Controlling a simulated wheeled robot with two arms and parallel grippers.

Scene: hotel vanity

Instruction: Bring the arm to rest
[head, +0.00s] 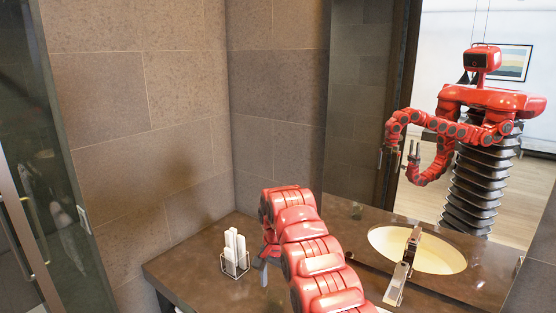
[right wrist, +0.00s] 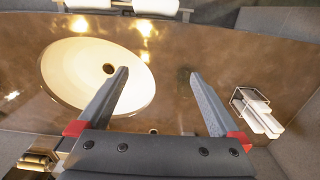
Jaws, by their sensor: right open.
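My right arm reaches in from the lower right over the dark stone counter. Its gripper (head: 266,268) is partly hidden behind the wrist links in the head view. In the right wrist view the two grey fingers of this gripper (right wrist: 157,73) are spread wide with nothing between them, pointing over the counter. My left gripper does not show directly.
A wire holder with white rolled items (head: 235,254) stands left of my right gripper; it also shows in the right wrist view (right wrist: 258,112). A cream sink basin (head: 440,256) with a faucet (head: 404,264) lies to the right. A mirror (head: 440,120) reflects my body.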

